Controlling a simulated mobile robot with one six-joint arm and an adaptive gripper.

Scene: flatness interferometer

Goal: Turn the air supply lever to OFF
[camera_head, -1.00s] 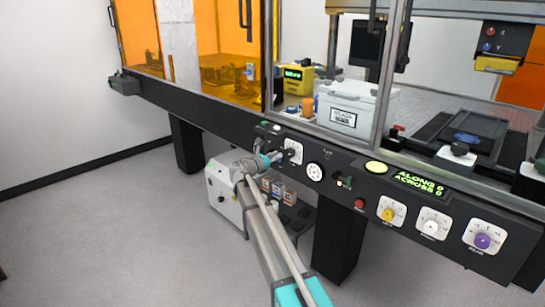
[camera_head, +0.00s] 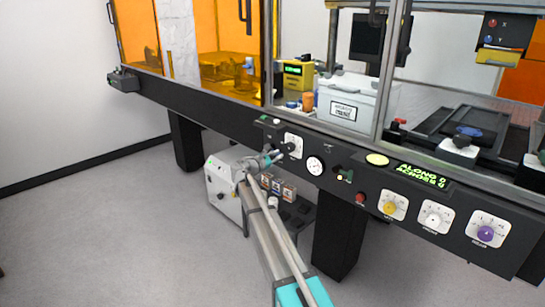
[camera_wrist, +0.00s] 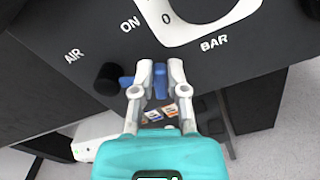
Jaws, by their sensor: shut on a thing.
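The air supply lever is a blue bar (camera_wrist: 160,82) on the black front panel, beside a round black knob (camera_wrist: 108,79) and the printed words AIR and ON. In the wrist view my gripper (camera_wrist: 160,70) has its two pale fingers around the blue bar, shut on it. Part of the bar also shows left of the left finger. In the head view my gripper (camera_head: 278,155) is at the panel, below the leftmost white dial (camera_head: 293,145); the lever is hidden or too small to make out there. An OFF mark is not visible.
A round gauge (camera_head: 315,166) and a green-tipped black control (camera_head: 343,174) sit right of my gripper, followed by a red button (camera_head: 360,198) and several dials. A white pump-like box (camera_head: 224,185) stands on the floor below. Open floor lies to the left.

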